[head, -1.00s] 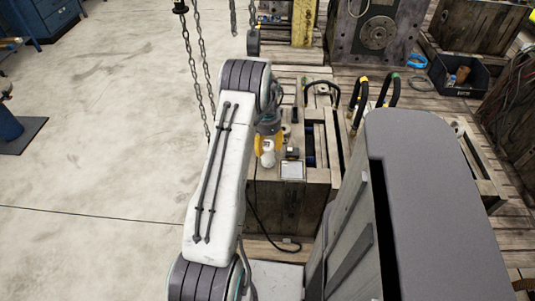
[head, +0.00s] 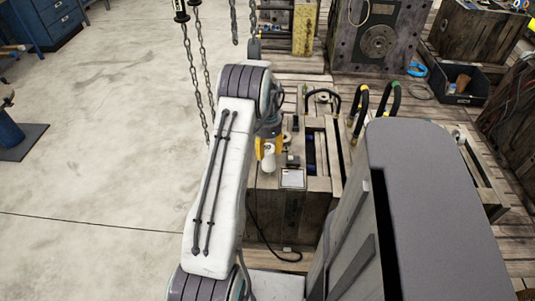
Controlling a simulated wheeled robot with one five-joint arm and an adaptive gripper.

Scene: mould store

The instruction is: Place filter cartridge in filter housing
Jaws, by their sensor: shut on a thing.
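My gripper (head: 268,148), with yellow fingers, is shut on a white cylindrical piece, which I take to be the filter cartridge (head: 268,165). It hangs upright, over or beside the left part of a wooden crate top. I cannot tell its height above the crate. A small dark fitting (head: 292,160) is just right of the cartridge, above a pale square plate (head: 292,178). I cannot tell for sure which thing is the filter housing. My arm hides part of the area to the left.
The wooden crate (head: 285,215) has a slatted opening at its right, with black hoses (head: 361,104) beyond. Chains (head: 201,75) hang left of my arm. A black bin (head: 460,84) stands at the back right. The concrete floor at left is mostly clear.

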